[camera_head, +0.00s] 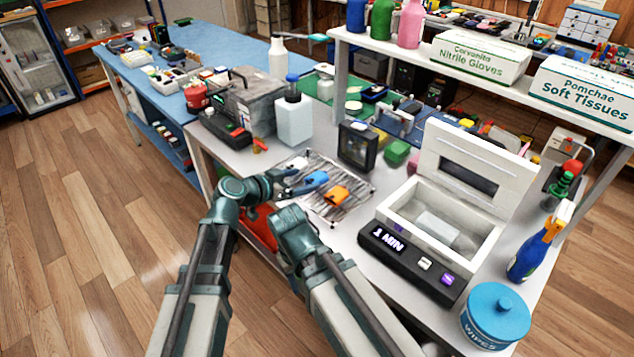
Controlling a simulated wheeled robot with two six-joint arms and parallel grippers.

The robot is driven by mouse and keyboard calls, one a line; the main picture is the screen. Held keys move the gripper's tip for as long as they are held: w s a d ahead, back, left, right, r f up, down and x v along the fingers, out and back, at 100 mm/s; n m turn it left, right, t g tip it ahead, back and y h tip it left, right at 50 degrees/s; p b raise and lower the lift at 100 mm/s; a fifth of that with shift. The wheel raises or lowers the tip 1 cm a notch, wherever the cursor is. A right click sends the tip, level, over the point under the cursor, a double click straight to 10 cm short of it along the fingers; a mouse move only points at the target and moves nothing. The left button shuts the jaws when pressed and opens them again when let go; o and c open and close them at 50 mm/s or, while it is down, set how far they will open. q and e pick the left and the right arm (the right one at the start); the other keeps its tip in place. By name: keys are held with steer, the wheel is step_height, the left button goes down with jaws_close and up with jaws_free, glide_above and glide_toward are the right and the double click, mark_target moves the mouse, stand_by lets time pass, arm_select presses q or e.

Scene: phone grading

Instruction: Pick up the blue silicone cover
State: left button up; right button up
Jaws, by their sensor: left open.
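The blue silicone cover (316,178) lies on a wire rack (334,212) on the table, beside an orange piece (337,195). My left gripper (297,183) is open just left of the blue cover, its fingers pointing at it. The fingertips are close to the cover's left end; I cannot tell whether they touch it. My right arm comes up from the bottom of the view, and its gripper cannot be made out.
A white box with an open lid (445,215) and a "1 MIN" display stands right of the rack. A dark-framed device (357,146) stands behind it, and a white bottle (293,120) at the back left. A blue wipes tub (495,317) is at front right.

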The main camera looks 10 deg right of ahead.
mark_target(314, 178)
arm_select(q)
steer(key=b+x, duration=0.1)
steer(key=x, duration=0.1)
steer(key=b+x, duration=0.1)
steer(key=x, duration=0.1)
steer(key=shift+w+d+f+b, duration=0.15)
steer(key=shift+f+b, duration=0.15)
steer(key=shift+f, duration=0.25)
steer(key=shift+w+d, duration=0.1)
steer(key=shift+d, duration=0.1)
steer(key=c, duration=1.4)
steer(key=shift+r, duration=0.15)
step_height(314, 178, up, 10)
steer(key=p, duration=1)
